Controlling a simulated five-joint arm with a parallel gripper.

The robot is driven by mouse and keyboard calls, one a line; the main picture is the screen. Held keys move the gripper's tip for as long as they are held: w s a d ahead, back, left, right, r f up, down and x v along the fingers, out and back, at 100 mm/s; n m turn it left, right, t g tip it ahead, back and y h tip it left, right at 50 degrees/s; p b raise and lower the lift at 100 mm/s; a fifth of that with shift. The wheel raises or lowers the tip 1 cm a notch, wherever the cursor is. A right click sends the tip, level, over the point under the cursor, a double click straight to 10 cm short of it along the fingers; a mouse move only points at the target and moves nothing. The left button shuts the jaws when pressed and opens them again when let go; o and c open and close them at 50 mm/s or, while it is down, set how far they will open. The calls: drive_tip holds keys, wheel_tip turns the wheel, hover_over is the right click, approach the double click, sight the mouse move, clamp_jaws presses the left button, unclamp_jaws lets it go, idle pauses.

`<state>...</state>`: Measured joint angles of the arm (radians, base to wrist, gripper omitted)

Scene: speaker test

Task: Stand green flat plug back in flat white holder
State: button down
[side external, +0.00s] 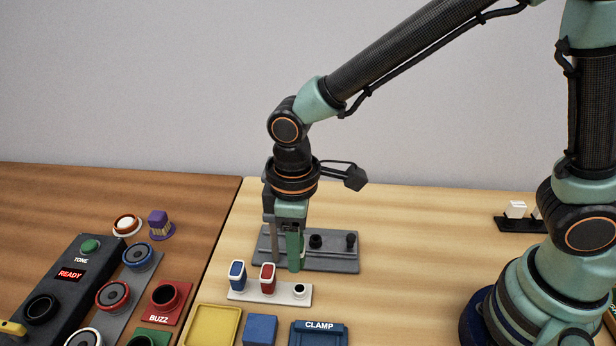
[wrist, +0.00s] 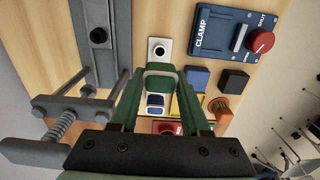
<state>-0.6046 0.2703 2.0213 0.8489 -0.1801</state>
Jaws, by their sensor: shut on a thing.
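The flat white holder (side external: 264,292) lies on the light wood table. A blue plug (side external: 237,275) and a red plug (side external: 267,276) stand in its left and middle places. Its right place shows an empty dark socket (side external: 300,290), also visible in the wrist view (wrist: 158,50). My gripper (side external: 292,262) points down just behind the holder. In the wrist view, my gripper (wrist: 160,80) is shut on the green flat plug (wrist: 160,69) between its green fingers. In the side view I cannot separate the plug from the finger. The plug's lower end is hidden.
A grey plate (side external: 340,264) with black knobs lies behind the holder and my gripper. A yellow tray (side external: 213,326), a blue block (side external: 260,329) and a blue clamp box (side external: 318,334) stand in front. A dark console (side external: 63,280) with buttons is left.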

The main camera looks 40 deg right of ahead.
drive_tip(key=shift+f, duration=3.05)
drive_tip(key=shift+f, duration=1)
drive_tip(key=shift+c, duration=1.5)
unclamp_jaws()
drive_tip(key=shift+r, duration=3.8)
